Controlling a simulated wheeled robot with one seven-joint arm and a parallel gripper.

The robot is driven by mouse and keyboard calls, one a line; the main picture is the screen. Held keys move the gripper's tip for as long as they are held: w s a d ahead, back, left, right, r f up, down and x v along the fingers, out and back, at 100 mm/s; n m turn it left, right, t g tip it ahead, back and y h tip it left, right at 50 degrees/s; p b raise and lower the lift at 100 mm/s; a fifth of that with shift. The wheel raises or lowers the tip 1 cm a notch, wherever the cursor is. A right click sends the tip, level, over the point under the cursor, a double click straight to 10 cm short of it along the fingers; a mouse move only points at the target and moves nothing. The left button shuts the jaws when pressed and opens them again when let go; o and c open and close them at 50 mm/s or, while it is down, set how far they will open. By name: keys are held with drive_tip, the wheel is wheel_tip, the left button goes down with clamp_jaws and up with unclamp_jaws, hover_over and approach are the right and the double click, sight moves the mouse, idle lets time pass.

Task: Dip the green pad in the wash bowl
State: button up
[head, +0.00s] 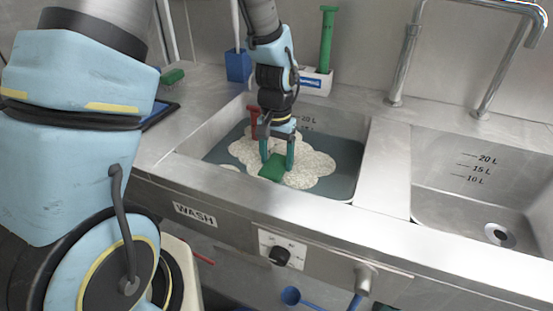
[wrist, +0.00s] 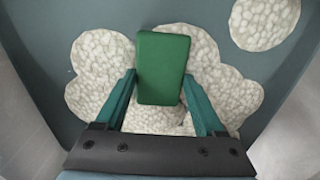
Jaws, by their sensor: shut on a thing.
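The green pad (head: 273,167) is a small flat block between the fingers of my gripper (head: 277,158). In the wrist view the pad (wrist: 163,68) sits between the two teal fingertips (wrist: 160,85), and the gripper is shut on it. The wash bowl (head: 357,190) is the left basin, with the label WASH on its front. It holds grey-blue water with white foam (head: 315,165) on top. My gripper points down into this bowl, and the pad is at the foam. I cannot tell how deep the pad's underside is.
An empty basin (head: 470,195) with a drain is on the right. A tall tap (head: 408,50) stands behind. A blue holder (head: 238,66), a green-handled tool (head: 327,40) and another green block (head: 172,76) are at the back. A red item (head: 253,118) is at the bowl's back wall.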

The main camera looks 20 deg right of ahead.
sight(276, 163)
drive_tip(key=shift+r, duration=0.1)
idle(0.3)
wheel_tip(276, 163, up, 17)
drive_tip(key=p, duration=1.3)
drive_tip(key=shift+f+p, duration=0.2)
drive_tip(key=shift+p, duration=0.2)
